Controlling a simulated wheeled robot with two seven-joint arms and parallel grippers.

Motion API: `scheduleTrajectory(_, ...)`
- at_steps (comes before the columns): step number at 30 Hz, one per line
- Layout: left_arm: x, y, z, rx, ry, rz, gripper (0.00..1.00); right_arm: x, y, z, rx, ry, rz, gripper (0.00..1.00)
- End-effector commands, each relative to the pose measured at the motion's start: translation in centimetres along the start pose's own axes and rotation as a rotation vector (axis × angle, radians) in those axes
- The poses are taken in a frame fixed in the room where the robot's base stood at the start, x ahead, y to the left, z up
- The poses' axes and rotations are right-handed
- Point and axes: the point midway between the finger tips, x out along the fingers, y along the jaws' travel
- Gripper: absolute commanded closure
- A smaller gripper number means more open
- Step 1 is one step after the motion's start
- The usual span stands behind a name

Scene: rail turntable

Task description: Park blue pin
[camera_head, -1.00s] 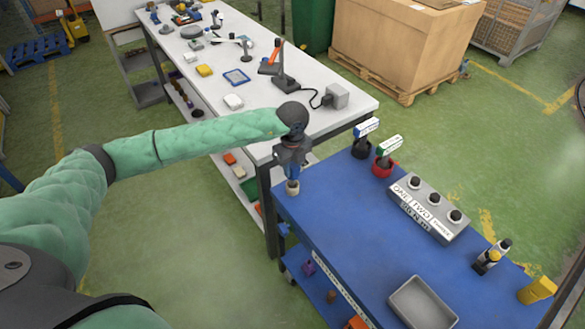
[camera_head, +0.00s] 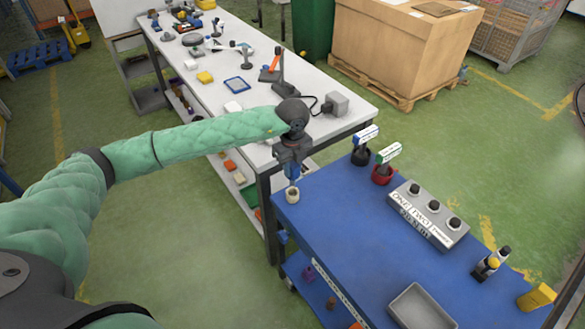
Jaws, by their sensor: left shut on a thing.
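A black holder (camera_head: 360,157) with a blue and white label and a red holder (camera_head: 382,174) with a green and white label stand further right. My right gripper is not in view.
A grey box (camera_head: 428,215) with several black knobs stands on the blue top. A white bench (camera_head: 350,120) stands behind. The middle of the blue top is clear.

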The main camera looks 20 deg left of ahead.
Motion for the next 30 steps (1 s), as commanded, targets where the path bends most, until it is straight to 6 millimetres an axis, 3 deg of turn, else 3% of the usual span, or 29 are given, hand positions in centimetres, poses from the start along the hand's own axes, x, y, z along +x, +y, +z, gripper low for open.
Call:
scheduleTrajectory(17, -0.9, 0.0, 0.0, 0.0, 0.0, 0.0, 1.0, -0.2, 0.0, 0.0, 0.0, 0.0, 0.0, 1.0)
scheduleTrajectory(30, -3.5, 0.0, 0.0, 0.0, 0.0, -0.002, 1.0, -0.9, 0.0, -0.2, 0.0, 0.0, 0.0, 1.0)
